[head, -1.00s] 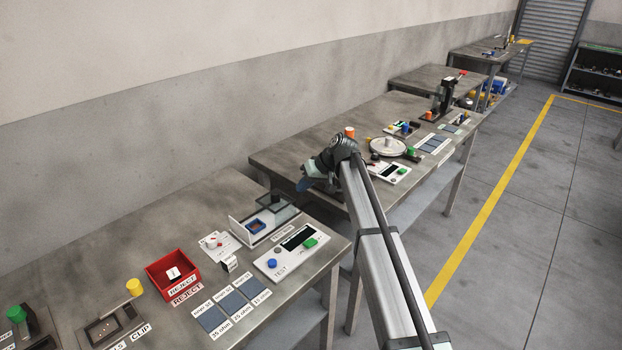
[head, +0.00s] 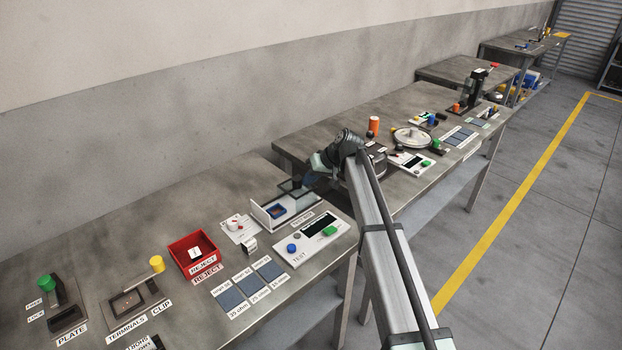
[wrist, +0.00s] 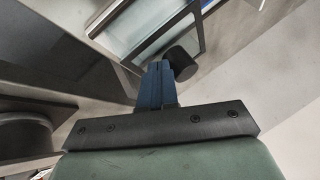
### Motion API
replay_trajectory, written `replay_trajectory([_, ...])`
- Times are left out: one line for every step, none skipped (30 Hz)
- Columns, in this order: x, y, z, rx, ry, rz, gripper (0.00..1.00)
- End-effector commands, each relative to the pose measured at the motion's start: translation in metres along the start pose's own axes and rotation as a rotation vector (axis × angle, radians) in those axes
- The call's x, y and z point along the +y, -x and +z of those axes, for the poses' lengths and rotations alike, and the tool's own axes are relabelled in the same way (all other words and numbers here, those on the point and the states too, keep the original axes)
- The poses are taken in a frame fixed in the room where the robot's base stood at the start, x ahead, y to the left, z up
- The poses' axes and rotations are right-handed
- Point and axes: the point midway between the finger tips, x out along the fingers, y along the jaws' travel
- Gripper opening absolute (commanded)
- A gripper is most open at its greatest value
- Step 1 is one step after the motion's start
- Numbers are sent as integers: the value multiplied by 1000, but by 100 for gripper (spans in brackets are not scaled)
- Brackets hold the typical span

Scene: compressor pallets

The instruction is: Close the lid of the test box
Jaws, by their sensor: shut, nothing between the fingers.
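The test box (head: 262,217) is a white-walled box on the near bench, with a small blue-rimmed part (head: 277,211) inside it. Its dark-framed, see-through lid (head: 291,187) stands raised at the box's right side, so the box is open. My gripper (head: 309,181) is just to the right of the lid, its blue fingers together and empty. In the wrist view the shut fingers (wrist: 156,86) are beside a black round knob (wrist: 182,62) at the corner of the lid frame (wrist: 168,38). I cannot tell whether they touch it.
A white test panel (head: 315,238) with a blue and a green button lies in front of the box. A red reject bin (head: 193,254) stands to the left. A second bench with an orange cylinder (head: 374,126) and a round plate (head: 411,138) is behind my arm.

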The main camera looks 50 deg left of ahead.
Motion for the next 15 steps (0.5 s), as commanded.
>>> replay_trajectory([-9, -2, 6, -2, 2, -2, 0])
replay_trajectory([-15, -4, 9, -2, 3, -2, 0])
replay_trajectory([-24, -6, 14, -3, 4, -3, 0])
replay_trajectory([-31, -8, 17, -3, 4, -3, 0])
replay_trajectory([-39, -10, 21, -4, 4, -4, 0])
replay_trajectory([-48, -13, 26, -4, 4, -4, 0])
replay_trajectory([-55, -14, 29, -3, 4, -4, 0])
replay_trajectory([-61, -16, 32, -3, 4, -4, 0])
replay_trajectory([-69, -19, 35, -3, 3, -4, 0])
replay_trajectory([-74, -20, 37, -3, 3, -4, 0])
replay_trajectory([-78, -21, 39, -2, 3, -4, 0])
replay_trajectory([-83, -23, 41, -2, 2, -3, 0])
replay_trajectory([-86, -24, 42, -2, 2, -3, 0])
replay_trajectory([-88, -24, 43, -2, 2, -3, 0])
replay_trajectory([-90, -25, 43, -3, 1, -3, 0])
